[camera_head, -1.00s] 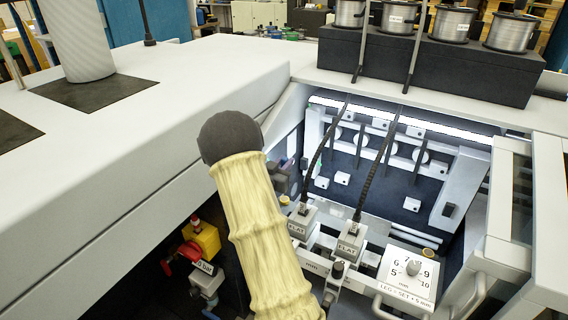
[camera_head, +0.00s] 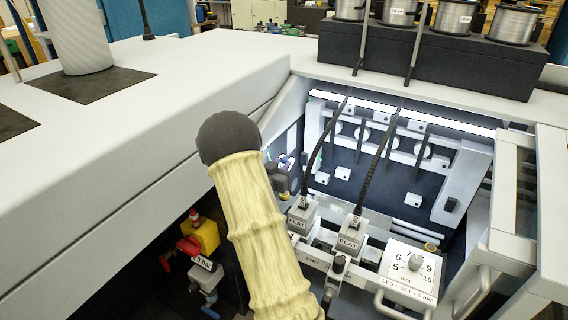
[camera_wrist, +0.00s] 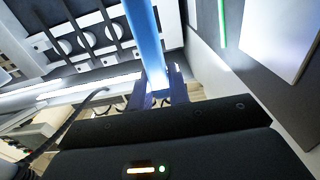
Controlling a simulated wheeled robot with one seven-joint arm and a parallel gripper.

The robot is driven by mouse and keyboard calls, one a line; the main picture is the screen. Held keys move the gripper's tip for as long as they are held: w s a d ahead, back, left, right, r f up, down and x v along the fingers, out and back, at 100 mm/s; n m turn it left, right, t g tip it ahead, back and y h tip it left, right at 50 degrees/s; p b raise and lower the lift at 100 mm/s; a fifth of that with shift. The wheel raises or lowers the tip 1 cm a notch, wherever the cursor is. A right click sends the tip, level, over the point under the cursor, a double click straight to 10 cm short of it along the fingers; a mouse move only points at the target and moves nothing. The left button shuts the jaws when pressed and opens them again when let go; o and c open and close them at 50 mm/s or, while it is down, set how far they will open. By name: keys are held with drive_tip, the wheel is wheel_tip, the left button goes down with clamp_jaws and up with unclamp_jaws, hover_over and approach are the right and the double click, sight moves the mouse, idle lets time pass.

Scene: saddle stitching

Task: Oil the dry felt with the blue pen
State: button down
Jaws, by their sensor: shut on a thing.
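The blue pen (camera_wrist: 147,40) shows in the wrist view as a thick blue shaft running up out of the top of the picture. My gripper (camera_wrist: 161,88) is shut on it, with dark fingers on both sides of its lower part. The pen's far end is out of the picture. I cannot tell which part is the dry felt. A row of pale round discs (camera_head: 421,150) sits on the bay's back wall, also in the wrist view (camera_wrist: 88,39).
Two grey FLAT blocks (camera_head: 352,236) with black cables stand right of my arm, near a dial plate (camera_head: 411,269). A yellow-and-red valve (camera_head: 203,238) is at lower left. Wire spools (camera_head: 450,16) stand on a black box above. Walls enclose the bay.

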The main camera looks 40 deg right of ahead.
drive_tip(key=shift+f+b, duration=0.5)
drive_tip(key=shift+f, duration=0.1)
drive_tip(key=shift+r+p, duration=1.3)
drive_tip(key=shift+r, duration=0.75)
